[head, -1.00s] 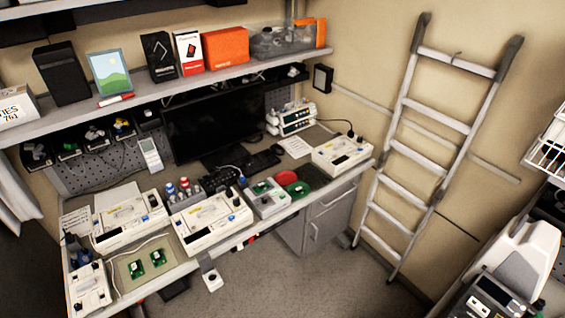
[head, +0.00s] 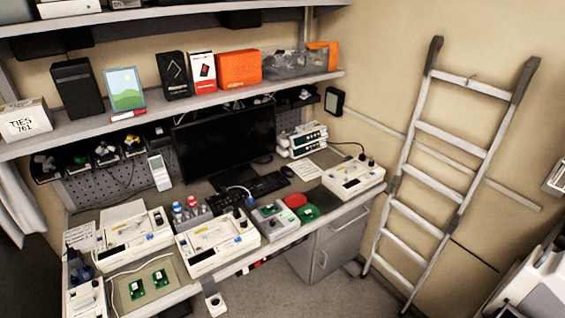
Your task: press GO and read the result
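Several cream bench instruments with dark knobs and small buttons stand on the workbench (head: 250,262): one at left (head: 135,237), one in the middle (head: 217,240), one at the right end (head: 353,180) and one at the near left corner (head: 86,298). A GO button or any readout is too small to make out. A grey unit with green parts on top (head: 274,222) sits right of the middle instrument. Neither of my grippers is in view.
Two green circuit boards (head: 137,289) (head: 160,278) lie on a mat at left. A ladder (head: 440,170) leans on the right wall. Grey floor (head: 260,298) is open in front.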

